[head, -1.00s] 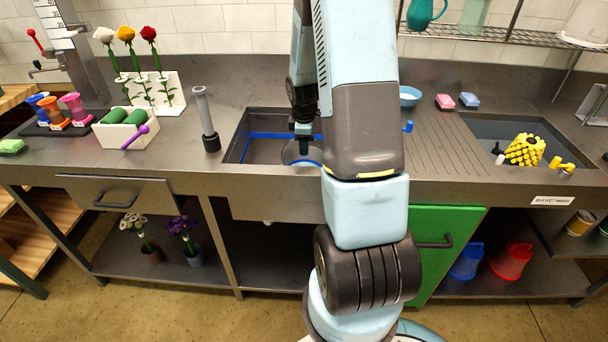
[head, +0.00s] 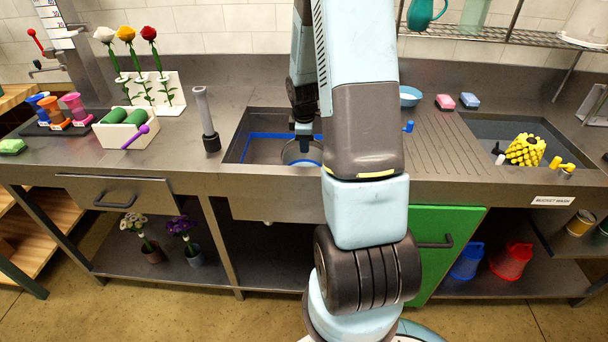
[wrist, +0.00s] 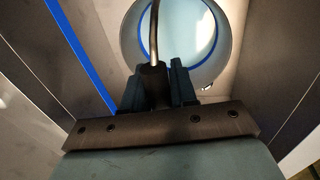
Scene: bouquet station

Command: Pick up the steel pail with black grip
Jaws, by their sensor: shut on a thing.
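The steel pail (wrist: 218,65) stands in the left sink basin. The wrist view looks down into its round opening, with a blue line around the inside and a pale blue bottom or contents; I cannot tell which. Its thin metal handle rises to a black grip (wrist: 153,84). My gripper (wrist: 158,84) is shut on this grip, with one finger on each side. In the head view the pail (head: 292,153) shows only in part behind the basin's front edge and my arm. The gripper (head: 303,141) is mostly hidden there.
The sink basin (head: 238,150) has a blue line along its walls. A grey upright tool (head: 206,118) stands on the counter to its left. A light blue bowl (head: 410,97) and a ridged drainboard (head: 452,141) lie to the right. Another basin with yellow items is farther right.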

